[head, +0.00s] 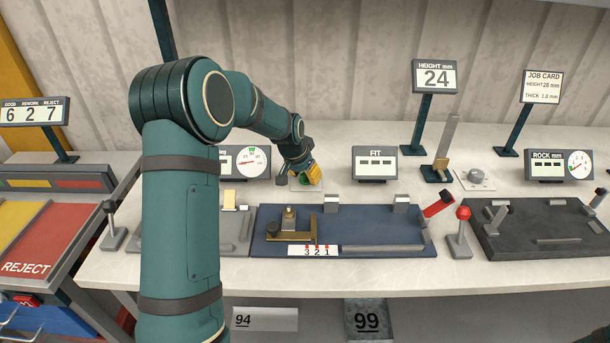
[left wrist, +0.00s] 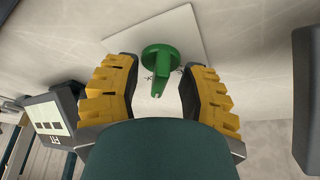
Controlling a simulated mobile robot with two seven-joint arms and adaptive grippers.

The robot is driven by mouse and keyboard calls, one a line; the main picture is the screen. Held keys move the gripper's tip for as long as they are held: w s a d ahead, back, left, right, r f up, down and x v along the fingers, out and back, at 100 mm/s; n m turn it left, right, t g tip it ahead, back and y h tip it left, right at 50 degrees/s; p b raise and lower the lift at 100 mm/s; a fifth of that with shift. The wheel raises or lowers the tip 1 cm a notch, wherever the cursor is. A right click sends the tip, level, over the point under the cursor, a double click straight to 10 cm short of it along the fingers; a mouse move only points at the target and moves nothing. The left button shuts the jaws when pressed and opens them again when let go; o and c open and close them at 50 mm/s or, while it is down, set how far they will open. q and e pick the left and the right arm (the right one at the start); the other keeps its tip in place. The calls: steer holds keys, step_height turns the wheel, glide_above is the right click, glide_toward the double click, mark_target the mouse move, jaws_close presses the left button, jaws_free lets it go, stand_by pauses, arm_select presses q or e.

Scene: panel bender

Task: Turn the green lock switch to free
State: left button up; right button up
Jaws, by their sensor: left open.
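The green lock switch (left wrist: 161,62) shows in the left wrist view as a round green knob with a pointer, on a pale square plate (left wrist: 190,35). Dark marks on the plate are partly hidden beside the pointer. My left gripper (left wrist: 155,75) has its yellow-padded fingers on either side of the switch, with gaps visible on both sides. It is open. In the head view my left gripper (head: 311,175) is over the plate at the back of the bench, and the switch is hidden behind it. My right gripper does not show.
A dial gauge (head: 245,161) stands left of the gripper and the FIT display (head: 374,163) to its right. In front lies a blue fixture plate (head: 380,225) with a red lever (head: 438,204) at its right. The HEIGHT display (head: 436,77) stands farther right.

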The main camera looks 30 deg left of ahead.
arm_select(q)
jaws_close()
stand_by(0.5)
steer(key=n+y+p, duration=0.1)
steer(key=n+p, duration=0.1)
steer(key=shift+d+n, duration=0.2)
steer(key=shift+n, duration=0.2)
steer(key=n+y+p, duration=0.1)
steer(key=n, duration=0.1)
steer(key=shift+n+g+p, duration=0.3)
steer(key=shift+p, duration=0.05)
steer(key=n+p, duration=0.1)
steer(key=n, duration=0.1)
steer(key=n+y+p, duration=0.1)
steer(key=n, duration=0.1)
steer(key=shift+d+g+y+p, duration=0.1)
steer(key=shift+g+y+p, duration=0.2)
steer(key=shift+g, duration=0.1)
steer(key=shift+w+f+n+g+y+p, duration=0.15)
steer(key=shift+n+g+p, duration=0.25)
steer(key=shift+n, duration=0.7)
steer(key=shift+s+r+n+g+y+p, duration=0.15)
steer(key=shift+n+g+p, duration=0.25)
steer(key=shift+n, duration=0.7)
steer(key=shift+w+f, duration=0.1)
steer(key=shift+f, duration=0.05)
